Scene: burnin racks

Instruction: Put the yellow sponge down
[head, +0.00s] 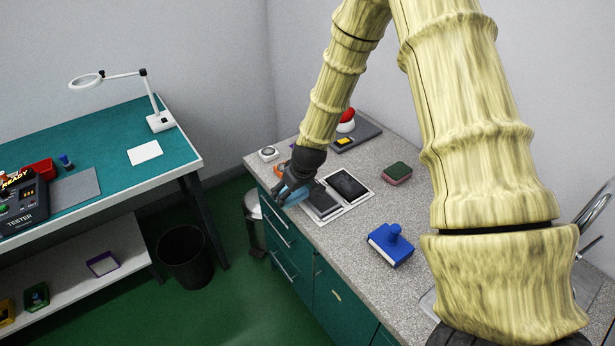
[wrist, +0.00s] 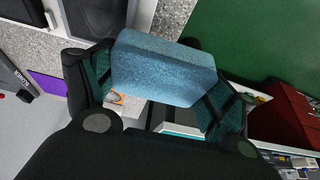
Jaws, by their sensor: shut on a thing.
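My gripper (head: 288,184) is over the front edge of the speckled grey counter (head: 338,237), at its left part. It is shut on a light blue sponge-like block (head: 291,195). In the wrist view the blue block (wrist: 165,72) sits between the two dark green-padded fingers (wrist: 160,92). The held block looks blue, not yellow. No plainly yellow sponge shows; a small yellow patch (head: 343,142) lies on a dark tray (head: 367,135) at the back of the counter, too small to identify.
A green and red block (head: 397,173), a blue block with a knob (head: 391,244) and a red-topped white thing (head: 346,121) stand on the counter. A black bin (head: 187,257) is on the floor.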

